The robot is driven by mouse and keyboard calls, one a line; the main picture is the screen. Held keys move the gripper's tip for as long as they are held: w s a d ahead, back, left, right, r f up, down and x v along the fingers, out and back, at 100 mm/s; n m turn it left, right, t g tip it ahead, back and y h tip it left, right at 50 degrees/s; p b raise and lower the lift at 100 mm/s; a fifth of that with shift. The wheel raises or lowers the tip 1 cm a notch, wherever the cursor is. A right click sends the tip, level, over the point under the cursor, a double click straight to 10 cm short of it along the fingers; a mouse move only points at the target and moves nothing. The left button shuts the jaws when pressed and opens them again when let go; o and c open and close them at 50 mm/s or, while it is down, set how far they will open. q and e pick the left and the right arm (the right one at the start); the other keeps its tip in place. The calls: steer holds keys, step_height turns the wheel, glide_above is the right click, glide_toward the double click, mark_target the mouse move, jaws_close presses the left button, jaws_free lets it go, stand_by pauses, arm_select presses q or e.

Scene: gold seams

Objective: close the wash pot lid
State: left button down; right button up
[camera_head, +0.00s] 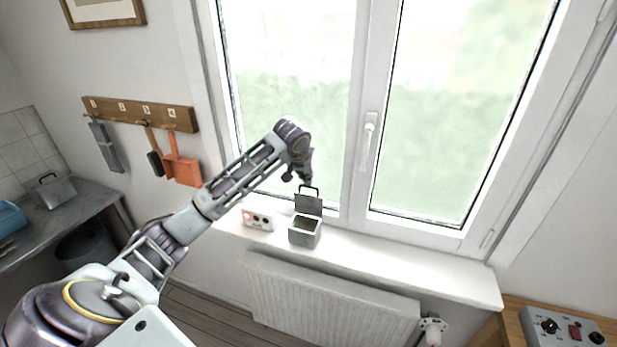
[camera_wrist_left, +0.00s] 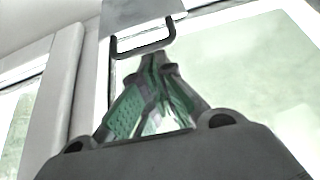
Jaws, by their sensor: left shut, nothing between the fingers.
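The wash pot (camera_head: 304,232) is a small grey box on the white windowsill, and its inside shows dark. Its lid (camera_head: 308,205) stands raised at the back, with a dark loop handle (camera_head: 308,189) on its edge. My left gripper (camera_head: 302,184) is just above the lid, close to the handle. In the left wrist view the gripper fingers (camera_wrist_left: 152,58) are together and empty, just beside the handle (camera_wrist_left: 143,47); I cannot tell whether they touch it. A part of the grey lid (camera_wrist_left: 140,14) shows at the top. My right gripper is not in view.
A white box with round marks (camera_head: 258,219) stands left of the pot on the sill (camera_head: 420,264). The window handle (camera_head: 368,140) sticks out at the right. A radiator (camera_head: 330,295) is below. The sill's right part is clear.

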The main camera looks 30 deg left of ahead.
arm_select(q)
steer(key=shift+s, duration=0.1)
steer(key=shift+s+d+t+b, duration=0.1)
steer(key=shift+s+t+b, duration=0.1)
steer(key=shift+t+b, duration=0.25)
steer(key=shift+s+t, duration=0.2)
steer(key=shift+t, duration=0.15)
